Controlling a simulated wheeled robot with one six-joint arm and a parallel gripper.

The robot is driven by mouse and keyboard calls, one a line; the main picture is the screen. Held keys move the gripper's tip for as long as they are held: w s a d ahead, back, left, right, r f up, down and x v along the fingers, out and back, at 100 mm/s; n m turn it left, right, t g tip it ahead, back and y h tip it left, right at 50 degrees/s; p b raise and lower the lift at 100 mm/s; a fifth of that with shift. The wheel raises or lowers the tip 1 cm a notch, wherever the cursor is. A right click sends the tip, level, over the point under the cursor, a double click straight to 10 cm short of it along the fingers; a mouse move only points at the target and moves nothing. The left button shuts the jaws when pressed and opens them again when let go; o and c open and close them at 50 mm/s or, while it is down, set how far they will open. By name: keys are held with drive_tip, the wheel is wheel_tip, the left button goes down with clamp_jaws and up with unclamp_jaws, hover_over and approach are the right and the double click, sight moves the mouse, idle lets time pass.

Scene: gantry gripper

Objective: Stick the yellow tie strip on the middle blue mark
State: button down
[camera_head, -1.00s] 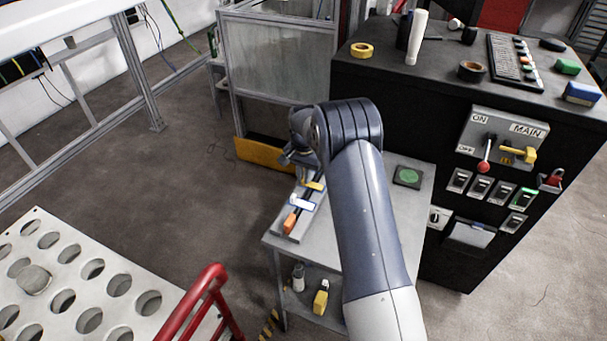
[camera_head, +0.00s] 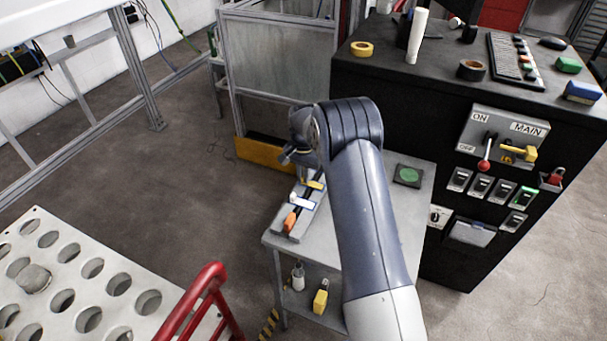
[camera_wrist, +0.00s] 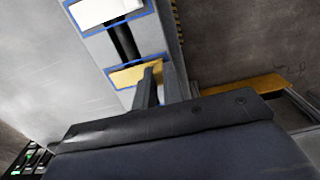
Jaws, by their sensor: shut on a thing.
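The yellow tie strip (camera_wrist: 130,75) lies across the dark cable on a grey board and also shows in the head view (camera_head: 315,185). A blue outline (camera_wrist: 112,71) shows around its edges. My gripper (camera_wrist: 157,82) is shut on the strip's right end, with the strip at or very close to the board; I cannot tell whether it is pressed down. A white strip (camera_wrist: 105,11) sits inside another blue outline further along the cable, and it shows in the head view too (camera_head: 302,203). My arm hides the far part of the board.
The board (camera_head: 277,224) rests on a grey table (camera_head: 395,215), with an orange piece (camera_head: 290,221) at its near end. A green round pad (camera_head: 407,175) lies to the right. A black cabinet (camera_head: 400,110) with switches stands behind. A red rail (camera_head: 205,290) is in front.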

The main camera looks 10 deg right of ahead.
drive_tip(key=shift+f, duration=0.15)
drive_tip(key=c, duration=1.4)
unclamp_jaws()
drive_tip(key=shift+c, duration=0.2)
drive_tip(key=shift+o, duration=0.5)
drive_tip(key=o, duration=0.4)
drive_tip(key=shift+r+p, duration=1.9)
drive_tip(key=shift+r, duration=1.7)
